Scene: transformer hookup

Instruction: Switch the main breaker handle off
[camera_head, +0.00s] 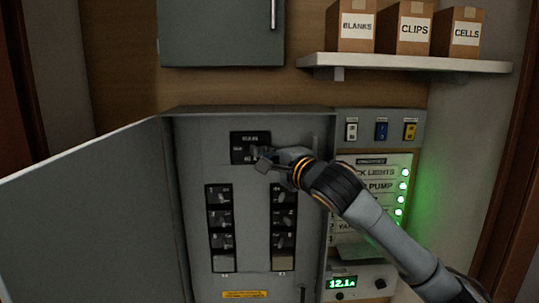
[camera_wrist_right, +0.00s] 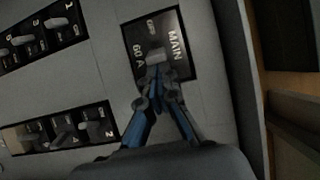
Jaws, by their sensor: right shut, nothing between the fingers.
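The main breaker (camera_head: 243,141) is a black block at the top of the open grey panel. In the right wrist view its plate (camera_wrist_right: 182,35) reads MAIN and 60 A, with a small OFF-like marking that is hard to read. Its light grey handle (camera_wrist_right: 156,56) sits at my fingertips. My right gripper (camera_wrist_right: 157,70) is shut with nothing between its fingers, its tips at the handle; whether they touch it I cannot tell. In the head view my right gripper (camera_head: 264,161) covers the lower right of the main breaker. My left gripper is in neither view.
Two columns of smaller breakers (camera_head: 221,231) (camera_head: 283,228) sit below the main one. The panel door (camera_head: 90,230) stands open at left. A label board with green lights (camera_head: 404,186), three coloured switches (camera_head: 381,131) and a 12.1 display (camera_head: 342,283) are at right. A shelf (camera_head: 400,63) holds boxes above.

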